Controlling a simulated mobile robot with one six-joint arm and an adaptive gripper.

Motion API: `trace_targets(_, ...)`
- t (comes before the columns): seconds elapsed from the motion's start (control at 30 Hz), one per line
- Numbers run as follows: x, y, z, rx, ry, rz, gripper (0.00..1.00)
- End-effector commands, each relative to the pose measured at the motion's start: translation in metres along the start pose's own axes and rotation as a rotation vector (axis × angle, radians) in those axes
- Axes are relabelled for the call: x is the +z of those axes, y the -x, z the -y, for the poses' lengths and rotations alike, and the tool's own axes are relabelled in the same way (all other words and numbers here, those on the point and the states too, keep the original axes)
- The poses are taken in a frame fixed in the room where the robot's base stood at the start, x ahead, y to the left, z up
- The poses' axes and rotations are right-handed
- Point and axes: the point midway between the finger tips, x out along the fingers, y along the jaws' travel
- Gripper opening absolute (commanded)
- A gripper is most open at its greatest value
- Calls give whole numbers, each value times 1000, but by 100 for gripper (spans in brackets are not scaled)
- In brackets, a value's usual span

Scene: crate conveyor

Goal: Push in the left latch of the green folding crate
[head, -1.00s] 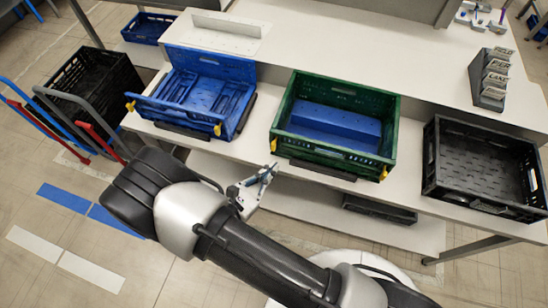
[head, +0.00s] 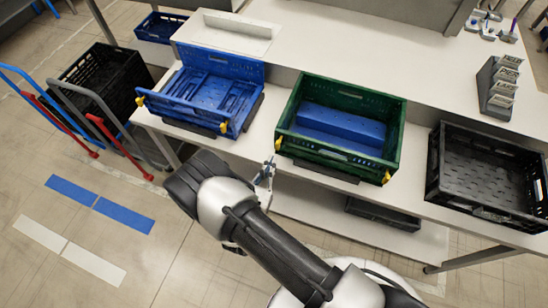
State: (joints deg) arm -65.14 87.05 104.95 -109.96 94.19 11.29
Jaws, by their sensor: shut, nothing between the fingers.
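The green folding crate (head: 288,106) stands upright on the table with a blue block (head: 340,125) inside. Its left latch (head: 278,142) is a small yellow piece at the front left corner. Its right latch (head: 386,177) is a matching yellow piece at the front right corner. My gripper (head: 268,165) is shut and empty, just in front of and below the left latch, fingers pointing toward it. It looks apart from the latch, though the gap is too small to judge. Part of the gripper is hidden behind my wrist.
A black crate (head: 480,208) stands to the right. Trolleys with a black crate (head: 95,80) are at far left.

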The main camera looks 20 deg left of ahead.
Motion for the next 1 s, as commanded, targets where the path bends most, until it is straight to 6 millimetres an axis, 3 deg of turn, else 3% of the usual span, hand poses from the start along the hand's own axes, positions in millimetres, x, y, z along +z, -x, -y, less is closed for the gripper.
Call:
trace_targets(0.2, 0, -26, 1, -2, 0, 0, 0)
trace_targets(0.67, 0, -32, 0, 0, 0, 0, 0)
trace_targets(0.9, -2, -58, 1, -3, -2, 0, 0)
trace_targets(1.0, -1, -61, 1, -3, 1, -1, 0)
